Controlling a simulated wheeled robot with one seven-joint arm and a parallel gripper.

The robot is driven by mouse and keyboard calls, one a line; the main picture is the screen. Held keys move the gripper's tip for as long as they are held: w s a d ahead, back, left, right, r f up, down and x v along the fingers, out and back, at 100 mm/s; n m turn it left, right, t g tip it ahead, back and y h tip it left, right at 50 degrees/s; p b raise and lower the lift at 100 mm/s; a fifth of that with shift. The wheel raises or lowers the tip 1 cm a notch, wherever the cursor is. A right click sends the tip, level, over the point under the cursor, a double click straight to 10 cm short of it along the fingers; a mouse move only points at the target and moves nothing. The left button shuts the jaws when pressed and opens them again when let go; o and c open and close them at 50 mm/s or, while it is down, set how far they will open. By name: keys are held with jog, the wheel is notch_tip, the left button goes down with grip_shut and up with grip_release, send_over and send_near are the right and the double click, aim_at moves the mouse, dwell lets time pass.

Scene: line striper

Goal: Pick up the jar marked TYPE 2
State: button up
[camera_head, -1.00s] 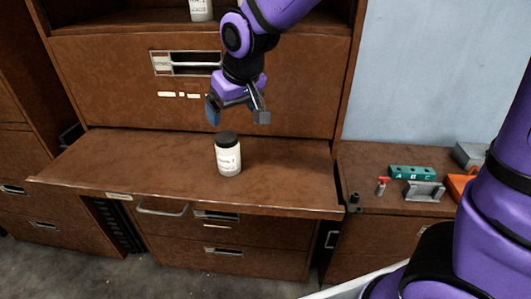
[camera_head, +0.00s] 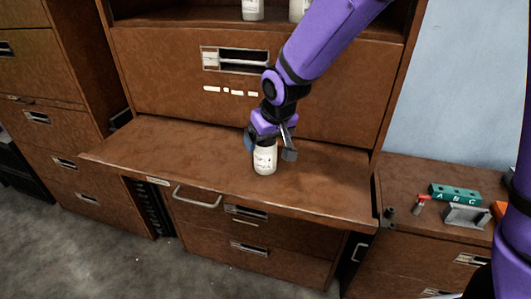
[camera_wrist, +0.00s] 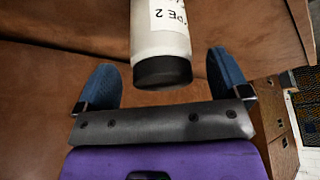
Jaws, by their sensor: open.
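The jar (camera_head: 265,160) is white with a label and stands upright on the brown pull-down shelf (camera_head: 325,192). In the wrist view the jar (camera_wrist: 160,35) shows a black lid and a label reading "TYPE 2", upside down in that picture. My gripper (camera_head: 268,150) is at the jar's top, and it hides the lid in the head view. In the wrist view my gripper (camera_wrist: 160,82) is open, with a blue-padded finger on each side of the lid end and gaps between. The fingers do not appear to touch the jar.
More white jars (camera_head: 253,9) stand on the upper shelf behind. A side cabinet at right holds a green block marked A B C (camera_head: 455,194), a red-topped item (camera_head: 421,202) and a grey metal holder (camera_head: 466,216). The shelf around the jar is clear.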

jog(key=shift+x, duration=1.45)
jog(key=shift+a, duration=0.1)
jog(key=c, duration=1.3)
jog(key=shift+r, duration=0.1)
